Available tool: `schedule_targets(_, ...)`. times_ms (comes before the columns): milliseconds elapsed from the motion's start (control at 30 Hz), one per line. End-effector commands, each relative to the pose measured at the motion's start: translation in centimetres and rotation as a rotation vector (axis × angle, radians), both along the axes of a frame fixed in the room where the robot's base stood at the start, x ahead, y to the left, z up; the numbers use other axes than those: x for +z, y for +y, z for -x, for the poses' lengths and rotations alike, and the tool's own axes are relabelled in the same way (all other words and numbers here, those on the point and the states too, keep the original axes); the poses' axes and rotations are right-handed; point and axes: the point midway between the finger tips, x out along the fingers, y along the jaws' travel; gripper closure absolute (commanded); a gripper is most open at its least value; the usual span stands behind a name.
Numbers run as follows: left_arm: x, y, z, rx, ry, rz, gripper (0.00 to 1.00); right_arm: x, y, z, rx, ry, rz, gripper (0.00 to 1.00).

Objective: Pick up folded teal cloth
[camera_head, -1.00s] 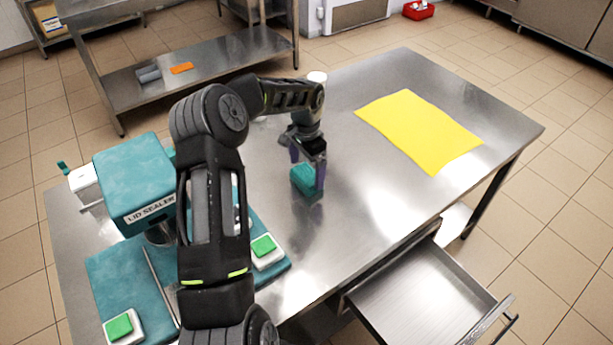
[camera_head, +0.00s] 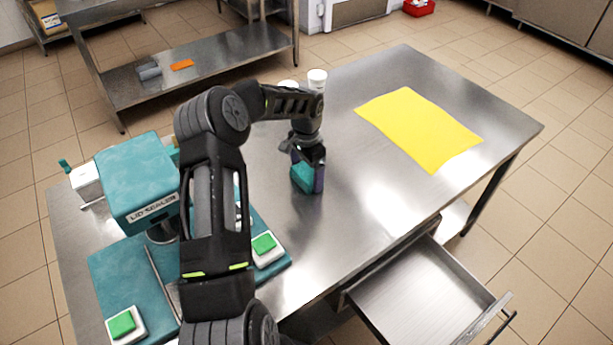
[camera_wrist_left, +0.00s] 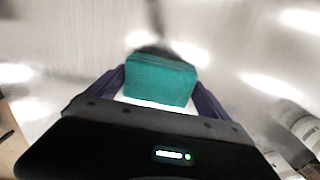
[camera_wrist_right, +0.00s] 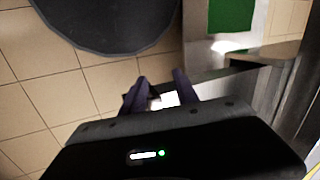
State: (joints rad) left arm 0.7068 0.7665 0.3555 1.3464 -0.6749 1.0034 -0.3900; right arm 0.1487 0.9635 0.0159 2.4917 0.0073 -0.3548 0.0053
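The folded teal cloth (camera_head: 301,178) is a small block on the steel table, near its middle. It also shows in the left wrist view (camera_wrist_left: 160,80). My left gripper (camera_head: 307,174) is down at the cloth, with one purple finger on each side of it. The fingers look open around the cloth, and I cannot tell whether they touch it. My right gripper (camera_wrist_right: 162,80) shows only in its own wrist view, its fingers apart with no object seen between them.
A teal lid sealer (camera_head: 138,180) with green buttons stands at the table's left. A yellow sheet (camera_head: 418,128) lies at the right. White containers (camera_head: 317,79) stand behind my left gripper. An open drawer (camera_head: 420,297) juts out in front. The table between cloth and sheet is clear.

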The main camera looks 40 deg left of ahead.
Motion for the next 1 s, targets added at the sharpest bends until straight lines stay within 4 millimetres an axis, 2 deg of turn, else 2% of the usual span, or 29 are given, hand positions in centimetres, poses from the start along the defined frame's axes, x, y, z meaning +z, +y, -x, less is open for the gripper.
schedule_targets(67,0.0,0.0,0.0,0.0,0.0,0.0,0.2,0.0,0.0,0.0,0.0,0.0,0.0,0.64)
schedule_targets(500,0.0,0.0,0.0,0.0,0.0,0.0,0.56,0.0,0.0,0.0,0.0,0.0,0.0,0.64)
schedule_targets(767,0.5,0.0,0.0,0.0,0.0,-0.001,0.56,-0.2,0.0,0.0,0.0,-0.001,0.0,0.64)
schedule_targets(867,1.6,0.1,-0.1,0.0,-0.003,-0.003,0.56,-0.5,0.0,-0.1,0.001,-0.001,-0.001,0.64)
schedule_targets(1000,4.0,0.1,-0.1,-0.001,-0.004,-0.004,0.56,-1.1,0.1,-0.1,0.001,-0.004,-0.002,0.64)
